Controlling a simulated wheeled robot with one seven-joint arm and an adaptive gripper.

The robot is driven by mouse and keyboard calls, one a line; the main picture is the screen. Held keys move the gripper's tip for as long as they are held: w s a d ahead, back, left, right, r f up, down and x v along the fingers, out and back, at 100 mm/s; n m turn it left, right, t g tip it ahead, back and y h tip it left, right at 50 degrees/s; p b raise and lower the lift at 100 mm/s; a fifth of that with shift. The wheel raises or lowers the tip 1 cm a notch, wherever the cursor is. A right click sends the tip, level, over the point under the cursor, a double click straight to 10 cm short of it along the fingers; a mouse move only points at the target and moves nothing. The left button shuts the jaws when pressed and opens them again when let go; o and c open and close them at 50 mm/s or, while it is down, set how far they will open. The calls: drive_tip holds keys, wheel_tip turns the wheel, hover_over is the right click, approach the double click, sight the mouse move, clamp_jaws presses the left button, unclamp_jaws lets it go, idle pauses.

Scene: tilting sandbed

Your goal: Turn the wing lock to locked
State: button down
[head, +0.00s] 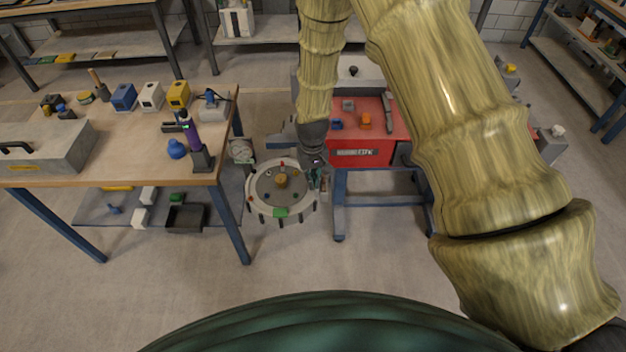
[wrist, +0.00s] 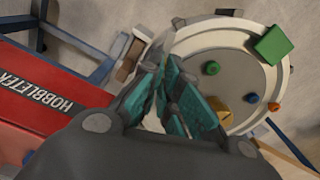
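The round sandbed (head: 252,200) stands low on short legs between the workbench and the red cabinet, with a pale rim and grey top. In the wrist view its rim (wrist: 210,42) fills the upper right. My gripper (head: 316,178) is at the right side of the rim. In the wrist view its teal-padded fingers (wrist: 170,75) lie close together, pointing at the rim's edge. I cannot tell whether they touch or hold anything. A brown-grey block (wrist: 130,58) shows beside the fingers, outside the rim. I cannot make out the wing lock for certain; the fingers may hide it.
On the sandbed are a wooden knob (head: 281,181), a green block (head: 281,212) and several small coloured pegs. A red cabinet (head: 352,150) stands close on the right. A workbench (head: 130,152) with tools stands left. The floor in front is clear.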

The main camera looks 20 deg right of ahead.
drive_tip(key=n+b, duration=0.1)
drive_tip(key=n, duration=0.2)
drive_tip(key=shift+n, duration=0.4)
drive_tip(key=n, duration=0.3)
drive_tip(key=shift+a+n+b, duration=0.1)
drive_tip(key=shift+n+b, duration=0.2)
drive_tip(key=shift+b, duration=0.1)
drive_tip(key=n, duration=0.3)
drive_tip(key=shift+s+n, duration=0.1)
drive_tip(key=shift+n, duration=2)
drive_tip(key=c, duration=1.9)
unclamp_jaws()
drive_tip(key=shift+c, duration=0.2)
drive_tip(key=shift+a+r, duration=0.1)
